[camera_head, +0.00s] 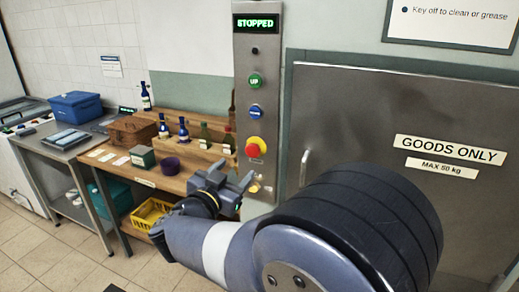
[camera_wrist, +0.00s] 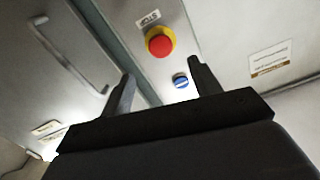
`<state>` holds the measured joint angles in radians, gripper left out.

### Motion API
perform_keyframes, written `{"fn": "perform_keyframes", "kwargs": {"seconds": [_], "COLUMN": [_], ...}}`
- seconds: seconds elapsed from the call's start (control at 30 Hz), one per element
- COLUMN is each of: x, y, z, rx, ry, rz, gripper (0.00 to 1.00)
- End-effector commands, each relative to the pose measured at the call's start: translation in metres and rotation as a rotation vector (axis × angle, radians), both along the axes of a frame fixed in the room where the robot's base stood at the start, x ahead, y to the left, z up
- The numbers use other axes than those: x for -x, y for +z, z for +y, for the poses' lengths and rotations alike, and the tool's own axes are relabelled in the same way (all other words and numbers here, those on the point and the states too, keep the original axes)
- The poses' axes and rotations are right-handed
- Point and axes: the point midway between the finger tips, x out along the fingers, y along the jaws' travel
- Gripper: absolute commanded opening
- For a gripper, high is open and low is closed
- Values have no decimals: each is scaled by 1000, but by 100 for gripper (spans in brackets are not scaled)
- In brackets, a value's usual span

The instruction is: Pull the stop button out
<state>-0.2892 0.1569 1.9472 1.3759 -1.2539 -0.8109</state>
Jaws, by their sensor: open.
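The stop button (camera_head: 255,147) is a red mushroom knob on a yellow collar, low on the grey control panel (camera_head: 257,100). In the wrist view the stop button (camera_wrist: 159,42) shows beyond the fingertips, with a label reading STOP beside it. My gripper (camera_head: 248,184) is below the stop button in the head view, near the panel's lower end. Its fingers are open and empty, apart from the button. In the wrist view my gripper (camera_wrist: 160,72) has its two fingers spread, with bare panel between them. The display (camera_head: 256,23) at the panel's top reads STOPPED in green.
A green UP button (camera_head: 255,81) and a blue button (camera_head: 256,112) sit above the stop button. A steel door (camera_head: 350,120) with a handle (camera_head: 304,168) stands to the right. A wooden bench (camera_head: 175,182) with bottles (camera_head: 183,130) stands to the left.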

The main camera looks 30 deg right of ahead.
Motion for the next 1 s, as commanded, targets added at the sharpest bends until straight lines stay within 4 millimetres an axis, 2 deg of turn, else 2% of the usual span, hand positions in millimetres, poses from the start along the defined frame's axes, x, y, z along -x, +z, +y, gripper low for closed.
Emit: {"fn": "perform_keyframes", "kwargs": {"seconds": [0.4, 0.6, 1.0], "x": [-40, -56, -63], "y": [1, 0, 0], "z": [-53, -73, -81], "rx": [0, -1, -1], "ry": [-2, 1, 4], "rz": [0, 0, -1], "gripper": [59, 59, 59]}}
